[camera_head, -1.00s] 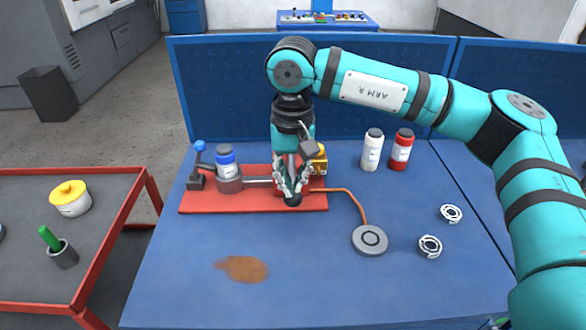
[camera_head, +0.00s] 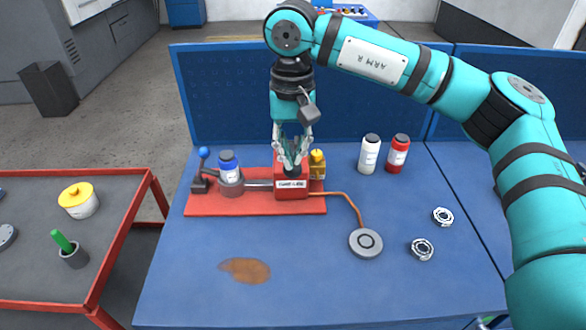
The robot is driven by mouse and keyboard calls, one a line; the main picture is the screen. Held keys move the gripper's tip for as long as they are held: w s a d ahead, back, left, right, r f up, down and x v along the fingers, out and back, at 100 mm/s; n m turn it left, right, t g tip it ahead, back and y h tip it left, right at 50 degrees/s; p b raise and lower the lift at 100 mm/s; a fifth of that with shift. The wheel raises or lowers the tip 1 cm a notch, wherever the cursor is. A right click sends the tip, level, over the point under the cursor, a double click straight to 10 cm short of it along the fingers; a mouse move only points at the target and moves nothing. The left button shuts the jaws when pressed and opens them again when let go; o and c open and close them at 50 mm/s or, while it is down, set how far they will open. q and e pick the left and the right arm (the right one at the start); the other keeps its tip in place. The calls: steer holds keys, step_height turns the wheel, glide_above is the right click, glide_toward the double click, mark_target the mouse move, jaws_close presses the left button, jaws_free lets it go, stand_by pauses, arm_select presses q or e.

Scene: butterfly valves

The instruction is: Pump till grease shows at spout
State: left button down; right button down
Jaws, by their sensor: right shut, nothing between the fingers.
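A red pump block (camera_head: 291,187) with a white label stands on a red base plate (camera_head: 225,207) on the blue bench. A copper pipe (camera_head: 349,200) runs from its right side to a grey round disc (camera_head: 366,243) with a dark ring. I cannot make out a separate spout, and no grease shows at the disc. My right gripper (camera_head: 292,166) points down, shut and empty, at the block's black top. I cannot tell whether it touches. A lever with a blue knob (camera_head: 203,152) stands at the plate's left end. My left gripper is out of view.
White (camera_head: 369,154) and red (camera_head: 397,154) bottles stand behind right. Two metal rings lie on the right. A brown stain (camera_head: 245,270) marks the clear bench front. A red-edged cart (camera_head: 120,235) is left.

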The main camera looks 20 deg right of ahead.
steer(key=shift+f, duration=0.1)
step_height(320, 180, down, 8)
steer(key=s+b, duration=0.2)
steer(key=b, duration=0.5)
steer(key=r+p, duration=0.2)
steer(key=w+r+p, duration=0.1)
steer(key=r+p, duration=0.1)
steer(key=r, duration=0.1)
steer(key=w+r+p, duration=0.1)
steer(key=r, duration=0.2)
steer(key=shift+p, duration=0.4)
stand_by(0.4)
step_height(320, 180, up, 6)
steer(key=p, duration=0.4)
steer(key=shift+r, duration=0.15)
stand_by(0.3)
